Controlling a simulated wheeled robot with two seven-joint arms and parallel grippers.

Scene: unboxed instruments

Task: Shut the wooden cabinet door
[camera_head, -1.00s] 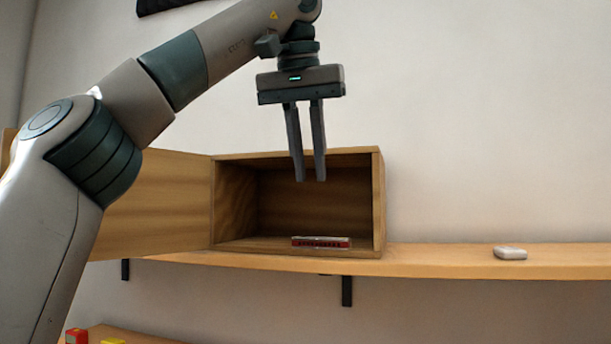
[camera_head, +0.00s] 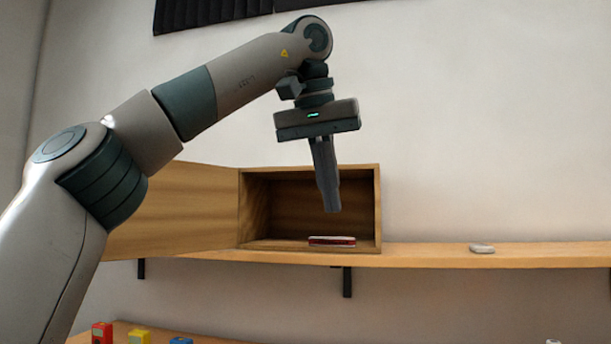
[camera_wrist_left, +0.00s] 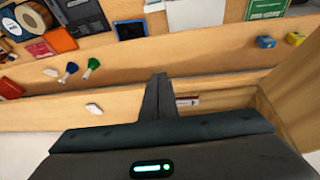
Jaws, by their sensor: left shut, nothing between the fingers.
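The wooden cabinet (camera_head: 309,168) stands on a wall shelf in the head view, its front facing me. Its door (camera_head: 185,205) is hinged at the left and swung wide open to the left, partly behind my left arm. A red and silver harmonica-like item (camera_head: 332,241) lies on the cabinet floor near the opening; it also shows in the left wrist view (camera_wrist_left: 187,101). My left gripper (camera_head: 332,211) is shut and empty, pointing down in front of the cabinet opening. The shut fingers also show in the left wrist view (camera_wrist_left: 158,78). My right gripper is not in view.
The wooden shelf (camera_head: 430,256) runs right from the cabinet, with a small white item (camera_head: 482,249) on it. Below is a lower surface with a red device (camera_head: 102,333) and a yellow one (camera_head: 138,337). The wall above the right shelf is clear.

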